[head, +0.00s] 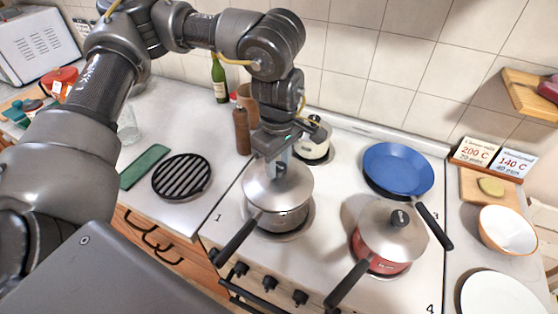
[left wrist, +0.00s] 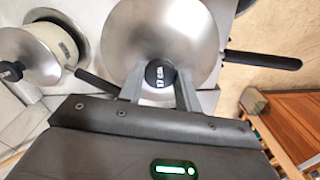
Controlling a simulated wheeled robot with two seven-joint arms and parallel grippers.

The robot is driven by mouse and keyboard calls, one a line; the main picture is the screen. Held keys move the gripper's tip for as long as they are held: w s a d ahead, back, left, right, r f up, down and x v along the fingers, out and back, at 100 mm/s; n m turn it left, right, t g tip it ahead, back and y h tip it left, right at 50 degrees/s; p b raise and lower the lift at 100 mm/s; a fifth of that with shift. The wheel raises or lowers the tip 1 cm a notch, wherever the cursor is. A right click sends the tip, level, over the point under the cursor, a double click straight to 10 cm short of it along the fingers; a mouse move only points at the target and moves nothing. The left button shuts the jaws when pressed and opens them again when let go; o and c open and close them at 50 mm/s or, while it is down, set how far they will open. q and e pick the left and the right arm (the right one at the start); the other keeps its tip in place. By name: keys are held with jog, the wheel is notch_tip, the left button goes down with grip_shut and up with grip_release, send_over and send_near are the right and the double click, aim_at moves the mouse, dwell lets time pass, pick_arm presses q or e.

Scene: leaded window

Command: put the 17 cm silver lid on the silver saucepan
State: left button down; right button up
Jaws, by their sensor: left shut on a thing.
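The silver saucepan (head: 281,219) stands on the front left burner marked 1, its black handle pointing to the front left. The silver lid (head: 262,188) lies over the saucepan's top in the head view. In the left wrist view the lid (left wrist: 138,35) has a black knob marked "17 cm" (left wrist: 160,74). My left gripper (head: 279,164) is above the lid with its fingers pointing down, and it is shut on the knob. Whether the lid touches the pan's rim all round cannot be told. My right gripper is not in view.
A red pan with a silver lid (head: 391,229) stands at the front right, and a blue frying pan (head: 398,168) behind it. A cream pot (head: 314,146) is at the back left. A pepper mill (head: 241,131) and a bottle (head: 219,80) stand beside the stove.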

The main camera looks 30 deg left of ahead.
pick_arm(q)
jog(key=shift+f, duration=0.5)
dwell(1.0)
jog(key=shift+c, duration=1.6)
grip_release()
jog(key=shift+r+p, duration=2.9)
jog(key=shift+r, duration=0.65)
